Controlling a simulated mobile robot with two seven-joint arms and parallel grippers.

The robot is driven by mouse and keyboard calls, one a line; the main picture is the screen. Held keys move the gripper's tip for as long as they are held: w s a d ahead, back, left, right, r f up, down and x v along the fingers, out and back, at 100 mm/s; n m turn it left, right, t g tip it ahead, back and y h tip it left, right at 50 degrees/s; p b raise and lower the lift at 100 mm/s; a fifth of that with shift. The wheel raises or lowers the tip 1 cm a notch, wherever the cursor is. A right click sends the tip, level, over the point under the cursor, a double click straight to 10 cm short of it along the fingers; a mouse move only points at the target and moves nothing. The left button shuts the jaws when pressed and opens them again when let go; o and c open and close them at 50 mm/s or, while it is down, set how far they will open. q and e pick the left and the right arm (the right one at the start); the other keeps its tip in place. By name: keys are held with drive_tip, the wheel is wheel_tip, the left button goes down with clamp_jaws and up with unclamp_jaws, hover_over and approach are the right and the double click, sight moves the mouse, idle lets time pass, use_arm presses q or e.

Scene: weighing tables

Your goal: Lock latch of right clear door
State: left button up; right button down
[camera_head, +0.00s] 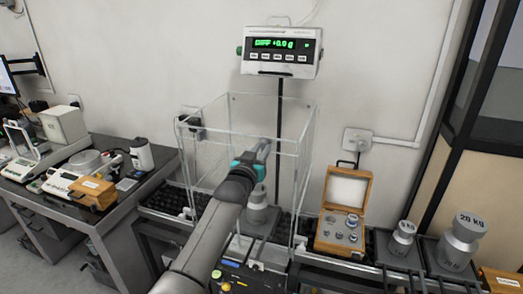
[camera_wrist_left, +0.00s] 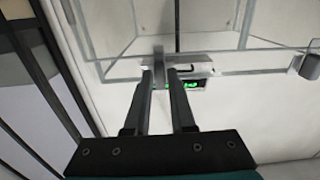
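The clear enclosure (camera_head: 228,133) stands in the middle of the head view with thin transparent edges. The right clear door (camera_head: 301,178) shows as a clear panel at its right side; its latch is too small to tell apart. My left gripper (camera_head: 265,147), with a teal band, is by the enclosure's upper front rail. In the left wrist view its two dark fingers (camera_wrist_left: 161,72) are parted with a gap between them. A small grey upright piece (camera_wrist_left: 158,52) shows at the tips; I cannot tell whether they touch it. My right gripper is out of view.
A green-lit display (camera_head: 280,50) stands behind the enclosure. An open wooden weight box (camera_head: 319,242), a smaller weight (camera_head: 402,240) and a 20 kg weight (camera_head: 462,243) are at the right. A grey weight (camera_head: 257,207) stands inside the enclosure. A cluttered side table (camera_head: 100,222) is at the left.

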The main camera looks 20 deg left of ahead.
use_arm(q)
drive_tip(key=o, duration=0.3)
drive_tip(key=shift+o, duration=0.2)
drive_tip(key=shift+s, duration=0.1)
drive_tip(key=s, duration=1.5)
drive_tip(key=shift+a+b, duration=0.3)
drive_tip(key=shift+b, duration=0.05)
drive_tip(key=shift+f, duration=0.1)
